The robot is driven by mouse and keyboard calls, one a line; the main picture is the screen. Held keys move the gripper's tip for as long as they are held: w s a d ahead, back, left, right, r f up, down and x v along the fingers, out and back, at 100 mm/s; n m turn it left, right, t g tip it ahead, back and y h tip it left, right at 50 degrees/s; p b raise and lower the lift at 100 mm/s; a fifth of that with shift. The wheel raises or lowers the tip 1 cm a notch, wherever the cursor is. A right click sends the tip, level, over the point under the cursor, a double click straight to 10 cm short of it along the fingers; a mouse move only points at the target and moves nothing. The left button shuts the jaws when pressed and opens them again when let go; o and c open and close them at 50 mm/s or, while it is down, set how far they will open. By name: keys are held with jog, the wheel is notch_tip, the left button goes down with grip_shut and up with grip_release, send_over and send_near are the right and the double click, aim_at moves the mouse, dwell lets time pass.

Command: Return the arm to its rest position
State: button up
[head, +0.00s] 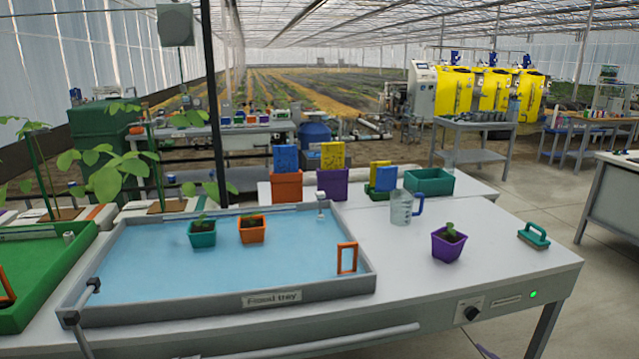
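My arm and gripper do not show in the head view, so I cannot see their pose or whether the gripper is open. In front of me is a grey-white bench (500,262) with a shallow blue flood tray (150,262). In the tray stand a teal pot (202,238) and an orange pot (252,233), each with a small seedling. An orange frame (346,258) stands at the tray's right side. A purple pot (448,246) with a seedling stands upright on the bench, right of the tray.
A clear measuring jug (401,208) and a teal-handled tool (534,236) are on the bench. Behind are an orange bin (286,187), a purple bin (332,184) and a green bin (428,182). A green tray (50,275) is at left. The bench's front right is clear.

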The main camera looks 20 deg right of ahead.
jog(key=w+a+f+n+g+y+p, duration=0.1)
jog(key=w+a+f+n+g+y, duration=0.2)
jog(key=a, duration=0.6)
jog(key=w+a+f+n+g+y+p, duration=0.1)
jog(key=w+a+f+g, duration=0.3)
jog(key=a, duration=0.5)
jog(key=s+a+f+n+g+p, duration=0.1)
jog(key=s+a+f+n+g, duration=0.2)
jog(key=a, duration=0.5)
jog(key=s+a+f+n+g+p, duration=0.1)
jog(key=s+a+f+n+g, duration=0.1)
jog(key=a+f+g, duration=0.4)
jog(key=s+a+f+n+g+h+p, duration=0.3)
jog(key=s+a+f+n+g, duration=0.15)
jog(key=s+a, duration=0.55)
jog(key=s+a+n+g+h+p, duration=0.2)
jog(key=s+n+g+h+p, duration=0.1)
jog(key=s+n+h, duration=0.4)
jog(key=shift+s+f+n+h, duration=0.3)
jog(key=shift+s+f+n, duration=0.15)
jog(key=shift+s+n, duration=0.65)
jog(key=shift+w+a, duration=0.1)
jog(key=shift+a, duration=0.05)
